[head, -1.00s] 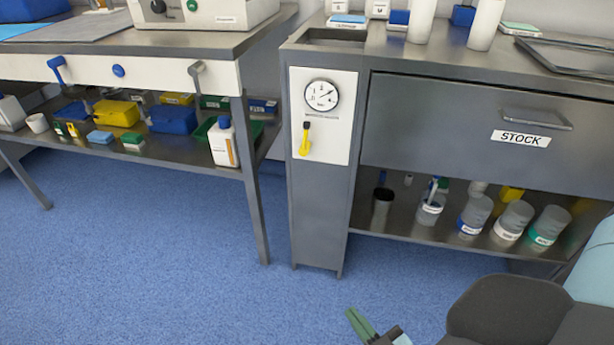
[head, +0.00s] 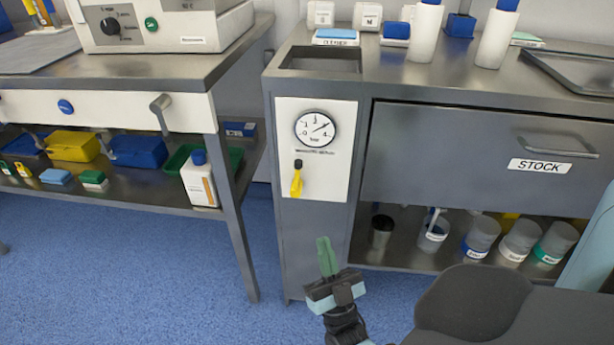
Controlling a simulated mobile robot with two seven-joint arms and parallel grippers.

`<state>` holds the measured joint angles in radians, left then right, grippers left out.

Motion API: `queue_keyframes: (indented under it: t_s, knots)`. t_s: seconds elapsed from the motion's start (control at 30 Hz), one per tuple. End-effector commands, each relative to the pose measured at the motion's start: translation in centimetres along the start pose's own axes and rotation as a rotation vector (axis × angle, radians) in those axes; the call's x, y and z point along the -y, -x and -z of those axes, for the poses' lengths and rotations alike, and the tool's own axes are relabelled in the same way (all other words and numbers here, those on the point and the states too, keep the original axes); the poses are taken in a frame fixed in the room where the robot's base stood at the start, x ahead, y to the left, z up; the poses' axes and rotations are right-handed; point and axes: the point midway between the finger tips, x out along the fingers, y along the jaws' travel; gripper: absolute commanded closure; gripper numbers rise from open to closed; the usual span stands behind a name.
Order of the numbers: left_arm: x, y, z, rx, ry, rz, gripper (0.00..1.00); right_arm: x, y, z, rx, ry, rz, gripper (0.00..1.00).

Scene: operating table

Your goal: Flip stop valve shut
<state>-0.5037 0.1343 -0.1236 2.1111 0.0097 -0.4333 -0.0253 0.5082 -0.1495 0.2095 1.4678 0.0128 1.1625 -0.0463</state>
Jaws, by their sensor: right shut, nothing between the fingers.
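The stop valve (head: 297,180) has a yellow lever that hangs downward from a dark pivot. It sits on a white panel (head: 338,176) on the front of the narrow grey cabinet, below a round pressure gauge (head: 315,128). My right gripper (head: 326,254) has green fingers that are shut and empty, pointing upward. In the picture it is below and a little right of the lever, apart from it. My left gripper is out of view.
A STOCK drawer (head: 485,160) with a bar handle is right of the panel, above a shelf of several jars (head: 481,238). A bench with a white front (head: 110,108) and a metal handle stands at left. Blue floor (head: 120,270) is open in front.

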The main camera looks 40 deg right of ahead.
Motion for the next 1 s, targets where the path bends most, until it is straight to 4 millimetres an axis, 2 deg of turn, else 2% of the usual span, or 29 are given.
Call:
queue_keyframes:
  t_s: [0.17,0.63,0.8,1.0]
  knots:
    - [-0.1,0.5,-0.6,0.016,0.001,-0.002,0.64,0.0,-1.9,0.1,-0.003,0.000,0.000,1.00]
    - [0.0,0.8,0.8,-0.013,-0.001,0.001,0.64,0.0,-10.4,0.1,-0.004,0.000,0.001,1.00]
    - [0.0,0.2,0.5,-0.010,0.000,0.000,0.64,0.0,-11.7,-2.0,0.001,-0.001,0.001,1.00]
    - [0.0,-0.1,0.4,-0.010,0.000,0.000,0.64,0.0,-12.6,-2.8,0.000,0.000,0.001,1.00]
